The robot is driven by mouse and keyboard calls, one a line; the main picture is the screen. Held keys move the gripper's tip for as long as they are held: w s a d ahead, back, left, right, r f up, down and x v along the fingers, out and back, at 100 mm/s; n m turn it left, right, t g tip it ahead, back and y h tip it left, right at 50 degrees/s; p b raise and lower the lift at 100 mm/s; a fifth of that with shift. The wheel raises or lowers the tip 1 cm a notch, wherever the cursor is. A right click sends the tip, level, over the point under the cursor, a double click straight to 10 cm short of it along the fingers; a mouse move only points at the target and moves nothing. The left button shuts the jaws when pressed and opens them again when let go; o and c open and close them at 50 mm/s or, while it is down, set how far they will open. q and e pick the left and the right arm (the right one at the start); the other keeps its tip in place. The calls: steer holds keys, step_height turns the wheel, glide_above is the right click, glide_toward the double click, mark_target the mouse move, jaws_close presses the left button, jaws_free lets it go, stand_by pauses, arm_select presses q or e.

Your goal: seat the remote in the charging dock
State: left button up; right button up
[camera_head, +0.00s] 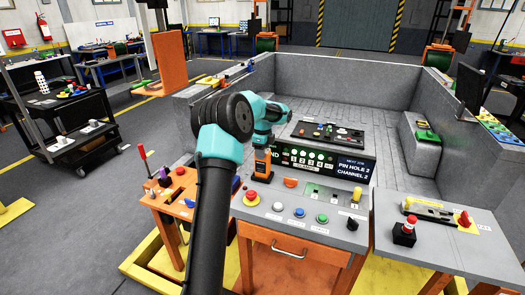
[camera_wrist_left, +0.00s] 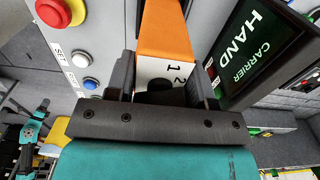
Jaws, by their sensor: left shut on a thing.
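The remote (camera_head: 261,161) is an orange and dark handset above the back left of the grey control console (camera_head: 305,234). My left gripper (camera_head: 264,147) is shut on it from above. In the left wrist view the remote (camera_wrist_left: 163,38) lies between the two dark fingers (camera_wrist_left: 166,82), its orange body with a white end marked 1 and 2. Its lower end and any contact with the console are hard to make out. I cannot pick out the charging dock; it may be hidden below the remote. My right gripper is not in view.
A black display panel (camera_head: 345,168) stands close to the right of the remote. A red emergency button (camera_head: 251,198) and several coloured buttons are in front. An orange side table (camera_head: 182,190) is left, a grey one (camera_head: 450,240) right. The grey-walled bay behind has free floor.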

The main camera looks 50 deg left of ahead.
arm_select(q)
steer(key=shift+f, duration=0.35)
steer(key=o, duration=1.4)
steer(key=shift+o, duration=0.2)
step_height(320, 180, up, 18)
steer(key=shift+f, duration=0.25)
